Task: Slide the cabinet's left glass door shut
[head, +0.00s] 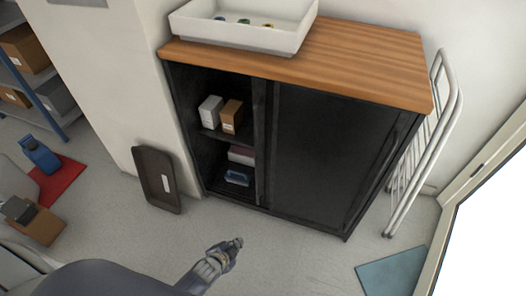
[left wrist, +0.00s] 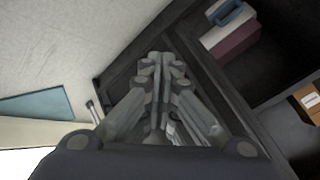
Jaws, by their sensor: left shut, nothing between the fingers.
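The black cabinet (head: 232,78) has a wooden top and stands against the wall. Its left half is open, showing shelves with boxes inside. The left glass door (head: 262,140) appears slid to the right, with its dark edge near the middle; how far it overlaps the right-hand dark panel (head: 325,150) is hard to tell. My left gripper (head: 238,242) is shut and empty, in front of the cabinet and apart from it in the head view. In the left wrist view its closed fingers (left wrist: 160,62) show against dark cabinet panels; contact cannot be told. My right gripper is out of view.
A white tray (head: 240,41) sits on the cabinet top. Inside are a white box (head: 210,112), a brown box (head: 232,116) and a blue item (head: 237,177). A dark tray (head: 158,180) leans left of the cabinet; a white folding rack (head: 424,140) stands right. Floor in front is clear.

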